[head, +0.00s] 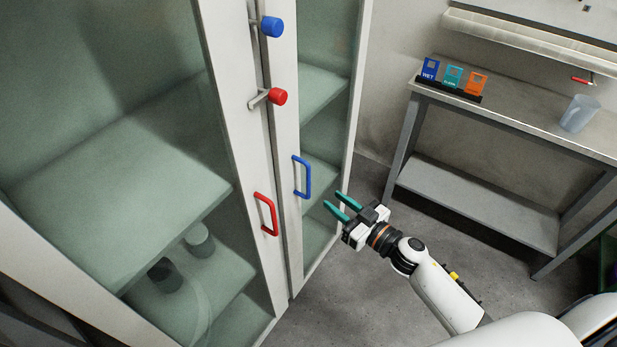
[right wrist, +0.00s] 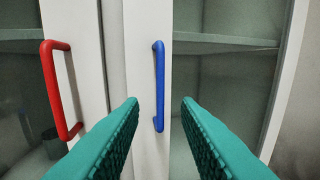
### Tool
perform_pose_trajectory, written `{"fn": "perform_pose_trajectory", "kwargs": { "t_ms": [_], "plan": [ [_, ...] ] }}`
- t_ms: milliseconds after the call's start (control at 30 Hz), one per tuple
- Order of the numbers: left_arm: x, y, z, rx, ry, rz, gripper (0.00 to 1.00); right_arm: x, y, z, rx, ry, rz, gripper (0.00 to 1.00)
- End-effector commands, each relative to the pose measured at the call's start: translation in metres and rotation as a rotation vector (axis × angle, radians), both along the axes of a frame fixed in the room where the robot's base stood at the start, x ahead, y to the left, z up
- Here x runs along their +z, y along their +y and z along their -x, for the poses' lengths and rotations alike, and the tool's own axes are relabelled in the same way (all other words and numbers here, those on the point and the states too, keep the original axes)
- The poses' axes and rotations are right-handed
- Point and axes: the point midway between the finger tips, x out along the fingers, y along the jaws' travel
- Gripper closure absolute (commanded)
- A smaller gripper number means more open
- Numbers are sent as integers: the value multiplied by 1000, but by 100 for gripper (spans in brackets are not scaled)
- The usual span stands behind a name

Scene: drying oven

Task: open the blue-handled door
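The blue handle (head: 302,177) is a vertical bar on the narrow right-hand glass door (head: 327,107) of the cabinet, which looks shut. It also shows in the right wrist view (right wrist: 159,88), near the middle, between and beyond my fingertips. My right gripper (head: 336,204) is open and empty, with green fingers, to the right of the blue handle and apart from it in the head view. In the right wrist view its fingers (right wrist: 160,104) point toward the handle. My left gripper is not in view.
A red handle (head: 266,214) is on the left door, close beside the blue one. A blue knob (head: 271,27) and a red knob (head: 278,97) stick out above. A metal table (head: 522,122) with colored cards (head: 453,77) and a clear beaker (head: 579,113) stands right. Floor between is clear.

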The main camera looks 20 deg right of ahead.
Motion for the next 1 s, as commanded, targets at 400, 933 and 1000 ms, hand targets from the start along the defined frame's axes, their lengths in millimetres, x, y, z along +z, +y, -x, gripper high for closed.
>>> {"fn": "perform_pose_trajectory", "kwargs": {
  "t_ms": [400, 933, 1000],
  "plan": [
    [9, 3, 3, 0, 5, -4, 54, 1, 36, -73, -4, -2, -2, 70],
    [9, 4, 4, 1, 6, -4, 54, 0, 46, -90, -3, 0, -1, 70],
    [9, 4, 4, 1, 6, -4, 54, 0, 46, -90, -3, 0, -1, 82]
  ]
}}
